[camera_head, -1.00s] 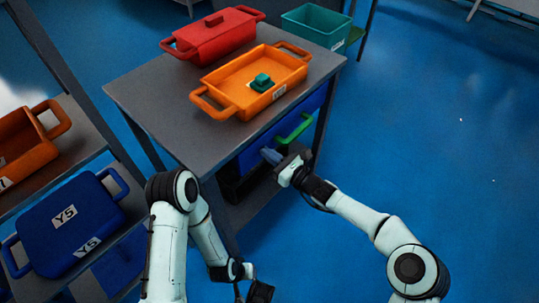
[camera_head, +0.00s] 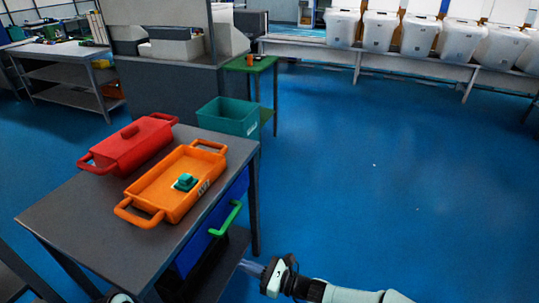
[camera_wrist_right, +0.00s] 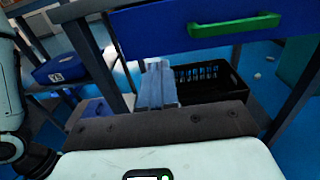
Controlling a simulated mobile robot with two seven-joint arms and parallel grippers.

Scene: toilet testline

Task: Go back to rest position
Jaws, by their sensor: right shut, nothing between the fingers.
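My right gripper (camera_head: 252,268) is low in the head view, beside the front of the grey table (camera_head: 60,218). It is shut with nothing in it, and its pale blue fingers also show in the right wrist view (camera_wrist_right: 157,86). The blue drawer (camera_head: 190,252) with a green handle (camera_head: 226,219) is up and left of the gripper in the head view; gripper and handle are apart. In the right wrist view the drawer (camera_wrist_right: 150,32) is above the fingers. Of my left arm, only a dark joint shows at the bottom edge of the head view; its gripper is out of sight.
On the table are an orange tray (camera_head: 150,193) holding a small green part (camera_head: 186,182) and a red lidded box (camera_head: 130,147). A teal bin (camera_head: 228,117) stands behind. A black crate (camera_wrist_right: 210,82) sits under the drawer. The blue floor on the right is clear.

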